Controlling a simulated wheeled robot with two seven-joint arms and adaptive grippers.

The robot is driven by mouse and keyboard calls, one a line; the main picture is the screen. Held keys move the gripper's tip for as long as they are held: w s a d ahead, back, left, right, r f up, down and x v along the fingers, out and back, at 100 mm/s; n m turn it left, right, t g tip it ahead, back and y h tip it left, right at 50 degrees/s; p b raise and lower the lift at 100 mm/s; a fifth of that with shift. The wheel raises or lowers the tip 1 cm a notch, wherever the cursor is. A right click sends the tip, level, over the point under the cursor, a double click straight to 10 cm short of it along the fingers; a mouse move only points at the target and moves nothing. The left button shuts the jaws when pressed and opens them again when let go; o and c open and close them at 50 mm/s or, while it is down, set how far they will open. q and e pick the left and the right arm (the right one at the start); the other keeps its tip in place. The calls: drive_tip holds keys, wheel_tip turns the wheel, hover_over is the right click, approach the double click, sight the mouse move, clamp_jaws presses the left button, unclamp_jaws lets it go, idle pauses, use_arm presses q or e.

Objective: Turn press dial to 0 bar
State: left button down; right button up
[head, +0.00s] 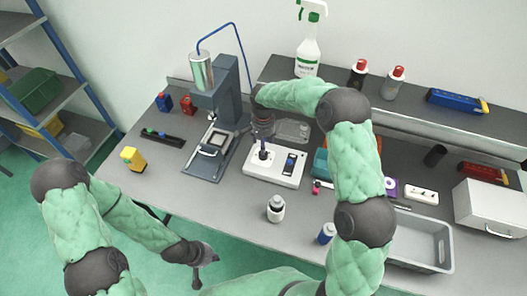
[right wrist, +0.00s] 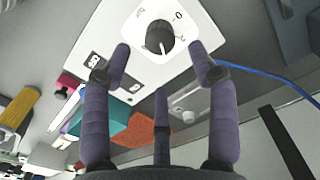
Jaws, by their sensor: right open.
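The press dial (right wrist: 160,37) is a round black knob with a pale pointer mark on a white control box (right wrist: 110,50). The pointer mark is toward the bottom of the right wrist view, away from the printed 0 (right wrist: 178,16).
The grey press (head: 226,95) stands left of the box, with a blue hose (head: 240,45) at its top. A grey tray (head: 420,240) lies to the right. A spray bottle (head: 308,45) stands on the back shelf.

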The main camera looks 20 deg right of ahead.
wheel_tip(320, 180, down, 6)
drive_tip(key=shift+f, duration=0.1)
idle(0.4)
drive_tip(key=c, duration=1.2)
